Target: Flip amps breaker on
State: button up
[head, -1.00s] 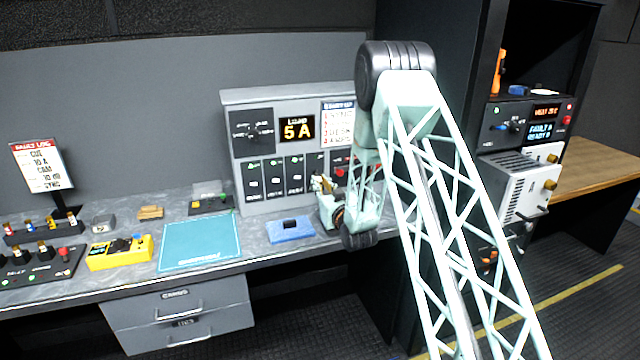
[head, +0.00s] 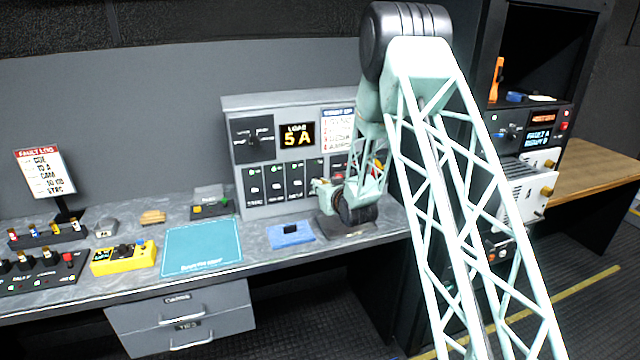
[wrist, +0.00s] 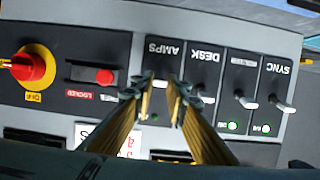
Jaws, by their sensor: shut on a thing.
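The AMPS breaker (wrist: 163,58) is in the middle of the wrist view, where the panel appears upside down. Its pale lever (wrist: 160,83) sits between the fingertips of my gripper (wrist: 161,88), which is shut on it. The fingers hide part of the lever's lower surroundings, and I cannot tell its switch state clearly. In the head view my gripper (head: 322,186) is at the lower right of the grey breaker panel (head: 232,110), and my wrist partly hides this area.
The DESK (wrist: 203,75) and SYNC (wrist: 272,85) breakers stand beside AMPS, with levers close by. A red locked switch (wrist: 104,76) and red knob (wrist: 28,67) are on the other side.

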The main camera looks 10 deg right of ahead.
jog(key=g+p, duration=0.1)
jog(key=p, duration=0.1)
jog(key=r+g+p, duration=0.1)
jog(key=p, duration=0.1)
jog(key=r+g+p, duration=0.1)
jog(key=p, duration=0.1)
jog(key=shift+w+r+g, duration=0.1)
jog(key=shift+w+g, duration=0.15)
jog(key=shift+g, duration=0.15)
jog(key=shift+g+h+p, duration=0.3)
jog(key=shift+p, duration=0.45)
jog(key=o, duration=0.9)
jog(key=shift+w, duration=0.1)
jog(key=shift+c, duration=0.2)
jog(key=shift+s+r, duration=0.1)
jog(key=shift+s, duration=0.1)
jog(key=v, duration=1.1)
jog(key=shift+s+r, duration=0.15)
jog(key=shift+s, duration=0.1)
jog(key=shift+r, duration=0.1)
